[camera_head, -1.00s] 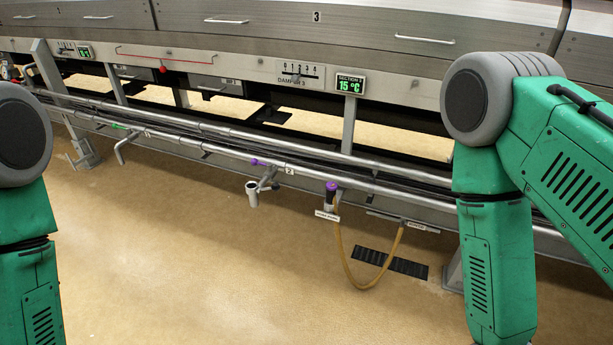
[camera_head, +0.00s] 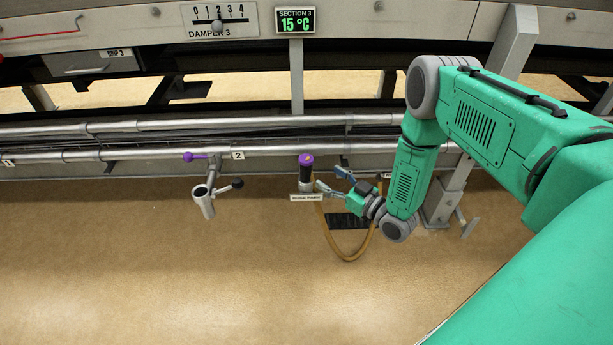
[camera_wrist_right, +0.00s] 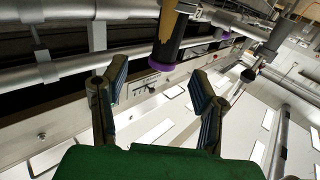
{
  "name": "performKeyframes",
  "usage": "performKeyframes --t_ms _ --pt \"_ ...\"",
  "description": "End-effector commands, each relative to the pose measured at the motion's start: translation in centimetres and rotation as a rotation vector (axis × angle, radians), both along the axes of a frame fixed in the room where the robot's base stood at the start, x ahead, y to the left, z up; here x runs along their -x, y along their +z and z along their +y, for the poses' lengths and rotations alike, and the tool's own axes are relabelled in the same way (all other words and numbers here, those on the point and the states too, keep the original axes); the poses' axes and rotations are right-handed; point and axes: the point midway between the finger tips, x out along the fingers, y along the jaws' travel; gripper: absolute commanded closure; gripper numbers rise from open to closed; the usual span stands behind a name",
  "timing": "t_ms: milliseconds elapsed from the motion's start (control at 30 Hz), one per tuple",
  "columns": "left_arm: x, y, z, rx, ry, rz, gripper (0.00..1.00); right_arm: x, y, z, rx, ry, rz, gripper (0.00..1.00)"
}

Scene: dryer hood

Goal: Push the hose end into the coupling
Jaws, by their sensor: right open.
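The hose end (camera_head: 306,176) is a black sleeve with a purple collar, standing upright in a holder at the rail, with a tan hose (camera_head: 340,258) looping down from it. In the right wrist view the hose end (camera_wrist_right: 170,44) appears ahead of the fingers, purple collar downward. My right gripper (camera_head: 329,181) is open just right of the hose end; its two fingers (camera_wrist_right: 158,85) spread with nothing between them. My left gripper is out of view.
A small label plate (camera_head: 307,197) sits at the hose holder. A dark floor grate (camera_head: 346,221) lies below. The floor before the coupling is clear.

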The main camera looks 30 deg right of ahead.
Motion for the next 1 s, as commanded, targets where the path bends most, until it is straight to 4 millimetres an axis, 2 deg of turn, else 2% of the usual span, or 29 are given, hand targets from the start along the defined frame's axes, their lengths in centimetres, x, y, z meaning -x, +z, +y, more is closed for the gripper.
performKeyframes --t_ms 100,367,600,733,933,967,1000 --pt "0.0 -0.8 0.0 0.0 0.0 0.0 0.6 -2.0 -0.1 0.6 0.002 0.002 -0.001 0.46" --pt "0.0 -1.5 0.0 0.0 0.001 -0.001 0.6 -3.9 -0.2 1.2 -0.001 0.0 0.001 0.46" --pt "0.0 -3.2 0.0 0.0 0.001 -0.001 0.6 -7.2 -0.5 2.3 -0.001 0.001 0.001 0.46" --pt "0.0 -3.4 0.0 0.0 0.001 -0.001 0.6 -8.1 -0.4 2.5 -0.001 0.0 0.002 0.46" --pt "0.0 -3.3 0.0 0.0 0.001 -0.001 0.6 -8.1 -0.3 2.5 0.0 0.0 0.003 0.46" --pt "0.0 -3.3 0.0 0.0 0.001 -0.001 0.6 -8.1 -0.3 2.5 0.0 0.0 0.003 0.49" --pt "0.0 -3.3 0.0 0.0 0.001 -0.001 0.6 -8.1 -0.3 2.5 0.0 0.0 0.003 0.63"
